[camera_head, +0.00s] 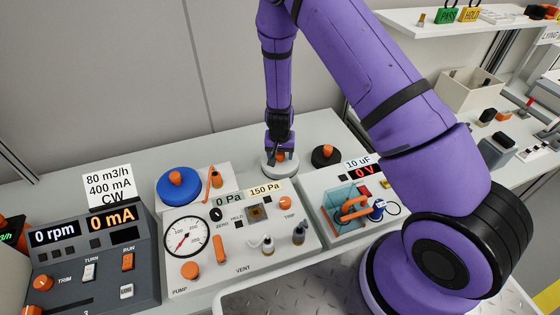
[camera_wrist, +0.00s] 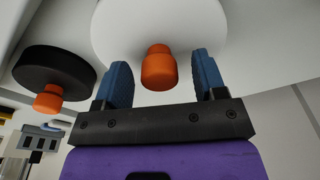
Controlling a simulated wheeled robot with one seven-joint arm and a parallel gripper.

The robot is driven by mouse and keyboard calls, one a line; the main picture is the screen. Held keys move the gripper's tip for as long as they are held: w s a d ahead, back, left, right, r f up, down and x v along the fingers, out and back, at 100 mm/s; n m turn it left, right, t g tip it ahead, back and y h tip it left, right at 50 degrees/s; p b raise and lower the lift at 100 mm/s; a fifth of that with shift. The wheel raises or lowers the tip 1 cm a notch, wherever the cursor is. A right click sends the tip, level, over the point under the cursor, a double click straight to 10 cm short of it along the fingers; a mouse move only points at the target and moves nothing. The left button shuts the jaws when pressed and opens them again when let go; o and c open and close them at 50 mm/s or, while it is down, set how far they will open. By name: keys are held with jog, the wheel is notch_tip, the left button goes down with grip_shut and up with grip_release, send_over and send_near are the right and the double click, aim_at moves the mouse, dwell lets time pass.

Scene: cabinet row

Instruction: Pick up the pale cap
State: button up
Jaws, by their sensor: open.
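The pale cap (camera_head: 269,168) is a whitish disc with an orange knob on top. It sits on the grey bench behind the pressure panel, partly hidden by my gripper in the head view. In the wrist view the pale cap (camera_wrist: 105,28) fills the upper middle, and its orange knob (camera_wrist: 158,68) stands between my fingers. My gripper (camera_head: 281,154) points down over the cap. In the wrist view my gripper (camera_wrist: 160,80) is open, its blue fingers on either side of the knob with a gap at each side.
A blue cap (camera_head: 179,186) with an orange knob lies to the left. A black cap (camera_head: 326,156) lies to the right and shows in the wrist view (camera_wrist: 50,72). The panel (camera_head: 240,262) stands in front, with an orange lever (camera_head: 215,178) near the blue cap.

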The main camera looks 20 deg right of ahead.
jog(key=c, duration=1)
jog(key=shift+c, duration=0.2)
notch_tip(320, 180, up, 10)
jog(key=d+n, duration=0.4)
jog(key=d, duration=0.3)
jog(key=shift+s+f+y, duration=0.15)
jog(key=shift+s+y, duration=0.15)
jog(key=shift+s, duration=0.1)
